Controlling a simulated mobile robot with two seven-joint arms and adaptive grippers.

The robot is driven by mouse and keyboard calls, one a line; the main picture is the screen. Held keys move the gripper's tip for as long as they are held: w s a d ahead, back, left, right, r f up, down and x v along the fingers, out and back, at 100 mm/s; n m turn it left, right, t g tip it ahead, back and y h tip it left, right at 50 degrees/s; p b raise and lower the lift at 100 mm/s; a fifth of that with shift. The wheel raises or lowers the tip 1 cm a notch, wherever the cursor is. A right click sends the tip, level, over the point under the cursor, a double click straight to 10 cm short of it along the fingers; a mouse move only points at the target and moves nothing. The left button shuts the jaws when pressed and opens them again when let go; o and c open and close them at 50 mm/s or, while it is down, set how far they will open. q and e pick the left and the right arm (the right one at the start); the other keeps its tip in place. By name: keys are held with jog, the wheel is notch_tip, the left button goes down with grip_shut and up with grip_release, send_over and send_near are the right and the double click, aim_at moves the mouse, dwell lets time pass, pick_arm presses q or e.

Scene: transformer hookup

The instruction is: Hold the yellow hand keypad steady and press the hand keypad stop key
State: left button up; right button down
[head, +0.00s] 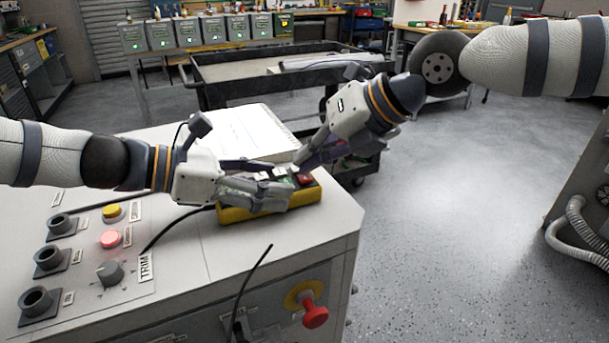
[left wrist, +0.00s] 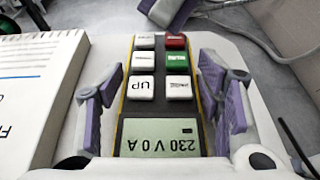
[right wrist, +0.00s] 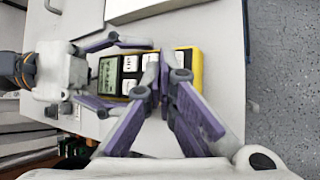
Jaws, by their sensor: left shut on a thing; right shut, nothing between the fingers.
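The yellow hand keypad (head: 262,207) lies on the top of the grey cabinet, near its right edge. In the left wrist view its display (left wrist: 160,138) reads 230 V 0 A, upside down, with white keys, a green key (left wrist: 177,61) and a red key (left wrist: 176,41) beyond. My left gripper (head: 275,185) is shut on the keypad, one finger along each long side. My right gripper (head: 301,168) is shut and empty, tips over the key end. In the right wrist view my right fingers (right wrist: 168,65) hide the keypad's right-hand keys. Whether they touch a key I cannot tell.
A white binder or book (head: 240,132) lies behind the keypad. The panel carries a yellow button (head: 113,212), a lit red button (head: 110,238), a TRIM knob (head: 110,272) and black sockets. A red knob (head: 315,315) sticks out of the front face. A cart (head: 230,75) stands behind.

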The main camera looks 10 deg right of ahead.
jog(key=shift+f, duration=0.4)
dwell(0.4)
jog(key=shift+r, duration=0.8)
jog(key=shift+r, duration=0.1)
jog(key=shift+r, duration=2.45)
pick_arm(q)
jog(key=o, duration=1.6)
